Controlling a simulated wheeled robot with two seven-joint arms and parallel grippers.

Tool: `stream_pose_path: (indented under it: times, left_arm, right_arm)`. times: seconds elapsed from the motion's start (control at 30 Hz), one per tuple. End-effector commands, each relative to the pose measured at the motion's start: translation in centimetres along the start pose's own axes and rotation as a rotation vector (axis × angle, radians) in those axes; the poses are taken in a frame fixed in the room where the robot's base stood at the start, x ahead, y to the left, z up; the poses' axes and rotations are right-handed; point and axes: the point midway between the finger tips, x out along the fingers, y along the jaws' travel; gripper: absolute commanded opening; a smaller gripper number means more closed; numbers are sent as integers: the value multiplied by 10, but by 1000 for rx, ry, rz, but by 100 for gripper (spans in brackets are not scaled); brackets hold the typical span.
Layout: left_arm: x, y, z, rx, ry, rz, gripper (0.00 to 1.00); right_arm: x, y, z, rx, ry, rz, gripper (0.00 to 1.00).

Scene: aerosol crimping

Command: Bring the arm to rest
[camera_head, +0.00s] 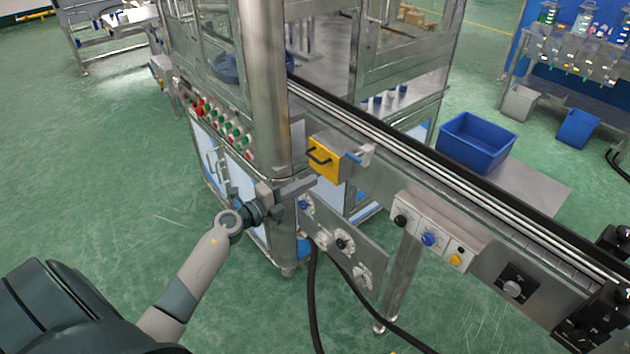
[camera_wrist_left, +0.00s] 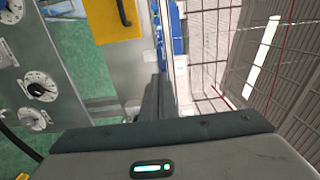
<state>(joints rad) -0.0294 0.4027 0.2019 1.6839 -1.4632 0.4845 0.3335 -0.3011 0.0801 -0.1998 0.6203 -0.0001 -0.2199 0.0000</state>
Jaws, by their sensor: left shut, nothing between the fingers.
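My left arm comes in from the lower left in the head view. Its gripper (camera_head: 310,183) is shut and empty, just left of and below a yellow box with a dark handle (camera_head: 324,158) on the machine's conveyor side. In the left wrist view the closed fingers (camera_wrist_left: 158,98) point away from the camera, and the yellow box (camera_wrist_left: 115,18) shows at the top. I see a small gap between fingertips and box in the head view, but cannot tell the depth. My right gripper does not show.
The steel crimping machine (camera_head: 268,90) and its conveyor (camera_head: 450,180) fill the middle and right. A panel with dials (camera_head: 345,243) hangs below the gripper, with black hoses. A control box (camera_head: 428,232) sits at the conveyor side. Blue bin (camera_head: 476,143) stands behind. Green floor (camera_head: 110,180) at left is clear.

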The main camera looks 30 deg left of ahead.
Motion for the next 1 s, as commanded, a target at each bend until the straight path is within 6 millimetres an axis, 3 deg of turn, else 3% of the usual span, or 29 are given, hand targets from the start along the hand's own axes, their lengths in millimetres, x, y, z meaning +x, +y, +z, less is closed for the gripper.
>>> stream_pose_path:
  times: [0.73, 0.87, 1.0]
  left_arm:
    - [-4, 4, 0, -12, -4, 2, 0]
    - [-6, 27, -1, -74, -21, 14, 0]
    - [-13, 79, -3, -207, -69, 45, 0]
  right_arm:
    - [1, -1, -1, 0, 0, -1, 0]
    - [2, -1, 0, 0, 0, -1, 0]
    - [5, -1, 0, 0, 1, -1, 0]
